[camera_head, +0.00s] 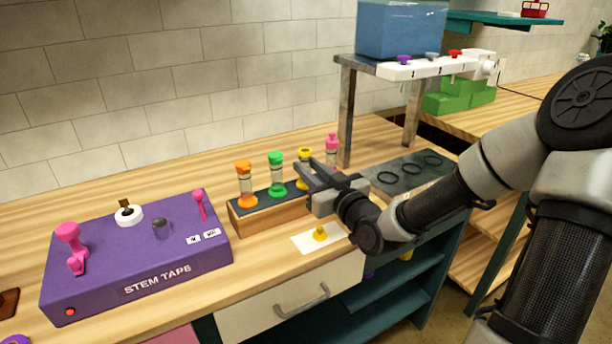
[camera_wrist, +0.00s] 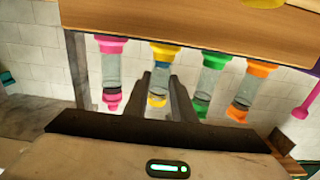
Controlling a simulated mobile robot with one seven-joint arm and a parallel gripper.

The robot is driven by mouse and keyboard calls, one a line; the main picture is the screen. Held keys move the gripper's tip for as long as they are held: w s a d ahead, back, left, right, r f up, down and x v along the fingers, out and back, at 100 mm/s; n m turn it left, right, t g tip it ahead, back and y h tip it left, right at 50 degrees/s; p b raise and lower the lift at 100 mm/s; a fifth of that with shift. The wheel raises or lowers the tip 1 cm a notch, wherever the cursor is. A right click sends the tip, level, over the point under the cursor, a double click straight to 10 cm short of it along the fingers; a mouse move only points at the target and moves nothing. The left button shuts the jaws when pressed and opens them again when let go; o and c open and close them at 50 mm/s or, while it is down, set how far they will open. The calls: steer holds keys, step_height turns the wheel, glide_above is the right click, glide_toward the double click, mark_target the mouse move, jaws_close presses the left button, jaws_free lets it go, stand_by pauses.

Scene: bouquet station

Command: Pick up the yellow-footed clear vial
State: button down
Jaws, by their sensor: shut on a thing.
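The yellow-footed clear vial (camera_head: 305,154) stands in the wooden rack, with a yellow cap on top. My gripper (camera_head: 316,178) reaches in from the right and is shut on this vial; its fingers hide part of the vial's lower body. In the wrist view, which is upside down, the vial (camera_wrist: 161,73) is between the two fingers (camera_wrist: 160,97), with its yellow foot at the rack and its yellow cap lower in the picture. The vial looks upright and still at the rack.
The wooden rack (camera_head: 265,216) also holds orange (camera_head: 245,185), green (camera_head: 276,175) and pink (camera_head: 332,150) vials close by. A white card (camera_head: 303,241) with a yellow piece (camera_head: 320,233) lies in front. A purple stem tape box (camera_head: 140,255) stands left, a dark holed plate (camera_head: 395,178) right.

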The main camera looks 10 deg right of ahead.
mark_target(304, 159)
steer(key=shift+r, duration=0.15)
step_height(304, 159, up, 9)
steer(key=p, duration=0.4)
steer(key=f+m+h, duration=0.1)
steer(key=f, duration=0.1)
steer(key=w+f+m+h, duration=0.1)
steer(key=f+h, duration=0.1)
steer(key=a+f+m+h, duration=0.1)
steer(key=f+h, duration=0.1)
steer(key=f, duration=0.1)
steer(key=shift+w+t, duration=0.25)
steer(key=shift+t, duration=0.15)
steer(key=shift+s+f+m+h, duration=0.1)
steer(key=shift+f+m+h, duration=0.05)
steer(key=shift+m+h, duration=0.15)
steer(key=shift+s+d, duration=0.15)
